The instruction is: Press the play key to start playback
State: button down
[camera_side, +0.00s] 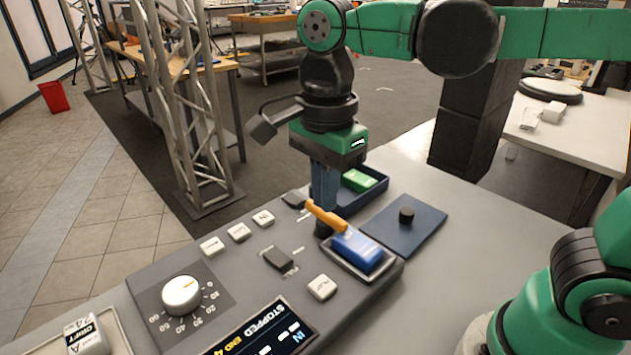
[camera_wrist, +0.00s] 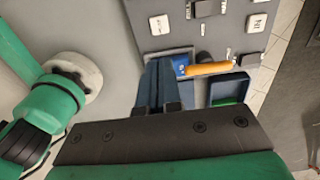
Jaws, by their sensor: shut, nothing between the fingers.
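The play key (camera_side: 321,287) is a pale square button at the console's front right, in front of the blue cartridge. A pale key that looks like it also shows at the top of the wrist view (camera_wrist: 160,24). My gripper (camera_side: 323,208) points down with its blue fingers shut and empty, behind the orange lever, well back from the play key. The orange lever partly hides the fingertips in the side view. In the wrist view the fingers (camera_wrist: 158,66) are together. The display (camera_side: 262,332) reads STOPPED.
A blue cartridge (camera_side: 357,249) sits in a dark bay beside the orange lever (camera_side: 326,216). More pale keys (camera_side: 238,232), a dark switch (camera_side: 278,260) and a white dial (camera_side: 182,296) are on the console. A blue plate with a black knob (camera_side: 406,215) and a green block (camera_side: 358,180) in a tray lie behind.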

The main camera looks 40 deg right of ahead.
aim_at(322, 284)
notch_tip(322, 284, down, 14)
jog(key=shift+r, duration=0.1)
dwell(0.5)
jog(key=shift+f, duration=0.95)
jog(key=shift+r, duration=0.15)
jog(key=shift+r, duration=4.15)
